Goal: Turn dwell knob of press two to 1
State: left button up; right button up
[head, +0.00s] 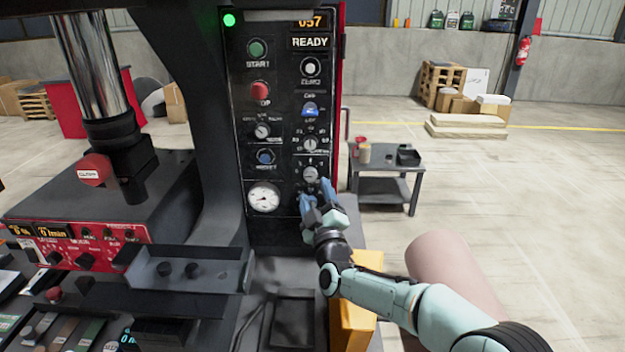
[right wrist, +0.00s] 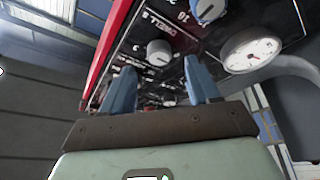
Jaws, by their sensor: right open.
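The press control panel (head: 285,130) stands in the middle of the head view, with a lit READY display (head: 310,42) at its top. A grey dial knob (head: 310,174) with tick marks sits at the panel's lower right. In the right wrist view a grey knob (right wrist: 160,52) beside lettering that seems to read DWELL shows between and beyond the fingers. Its pointer setting is too small to read. My right gripper (head: 317,190) is open just below the knob in the head view; its blue fingers also show in the right wrist view (right wrist: 160,72), apart from the knob. My left gripper is out of view.
Other knobs and buttons crowd the panel, including a blue knob (head: 310,109) and a red button (head: 260,90). A round gauge (head: 264,197) is left of my gripper. A yellow block (head: 358,305) stands below my right forearm. A small grey table (head: 385,185) is behind.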

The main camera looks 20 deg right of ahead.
aim_at(311, 177)
jog(key=shift+p+x, duration=0.45)
jog(key=shift+x, duration=1.8)
jog(key=c, duration=1)
